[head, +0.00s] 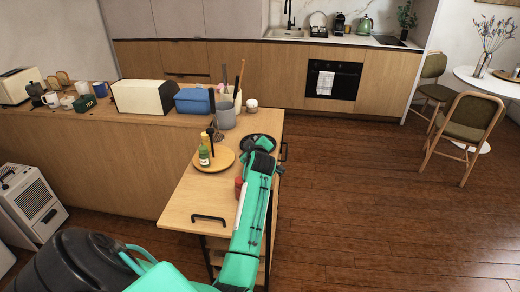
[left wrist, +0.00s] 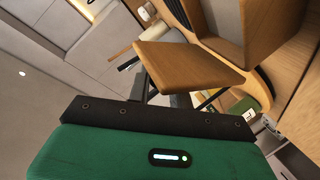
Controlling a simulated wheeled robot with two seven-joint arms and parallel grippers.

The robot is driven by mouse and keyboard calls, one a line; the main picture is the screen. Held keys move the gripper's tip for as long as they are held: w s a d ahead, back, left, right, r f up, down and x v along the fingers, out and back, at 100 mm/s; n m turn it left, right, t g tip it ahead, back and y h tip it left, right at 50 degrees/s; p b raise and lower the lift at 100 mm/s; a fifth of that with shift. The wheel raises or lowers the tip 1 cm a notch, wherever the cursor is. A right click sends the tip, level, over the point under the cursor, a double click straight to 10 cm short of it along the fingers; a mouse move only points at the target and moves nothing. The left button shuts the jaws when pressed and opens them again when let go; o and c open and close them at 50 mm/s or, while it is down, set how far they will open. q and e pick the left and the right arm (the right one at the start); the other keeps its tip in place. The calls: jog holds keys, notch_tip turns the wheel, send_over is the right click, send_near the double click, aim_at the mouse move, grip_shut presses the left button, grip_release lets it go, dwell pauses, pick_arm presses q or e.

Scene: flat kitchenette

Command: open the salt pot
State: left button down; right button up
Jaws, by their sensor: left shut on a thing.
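My left gripper (head: 261,144) is over the near end of the counter, by the round dark plate (head: 266,137). In the left wrist view its black fingers (left wrist: 158,92) are shut on the edge of a flat light-wood piece (left wrist: 190,68), which looks like the lid of the salt pot. A larger wooden body (left wrist: 272,28) lies just behind this piece and looks like the pot. The lid stands at an angle to the body. How far apart they are, I cannot tell. In the head view my gripper and arm hide the pot. My right gripper does not show.
A round wooden board (head: 226,164) with a green bottle (head: 204,157) stands left of my arm. A red-topped jar (head: 238,183) is close beside the arm. A grey utensil crock (head: 226,116), blue box (head: 193,101) and small white jar (head: 252,105) stand behind.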

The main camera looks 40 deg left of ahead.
pick_arm(q)
jog(key=shift+s+a+r+n, duration=0.2)
jog(key=shift+a+n, duration=0.1)
jog(key=shift+n, duration=0.1)
jog(key=shift+s+a+r+n+h+p, duration=0.1)
jog(key=shift+s+a+n+h+p, duration=0.05)
jog(key=shift+a+n+h+p, duration=0.2)
jog(key=shift+s+a+r+n+h+p, duration=0.1)
jog(key=shift+s+a+n+h+p, duration=0.2)
jog(key=shift+a+n+h+p, duration=0.2)
jog(key=shift+s+a+f+n+t+h+p, duration=0.35)
jog(key=shift+a+n+h+p, duration=0.2)
jog(key=shift+n, duration=0.3)
jog(key=shift+s+a+f+n+t+h+p, duration=0.25)
jog(key=shift+s+a+n+t+h+p, duration=0.2)
jog(key=shift+a+n+p, duration=0.3)
jog(key=shift+s+a+f+n+t+h+p, duration=0.3)
jog(key=shift+s+a+n+h+p, duration=0.2)
jog(key=shift+n, duration=0.45)
jog(key=shift+w, duration=0.1)
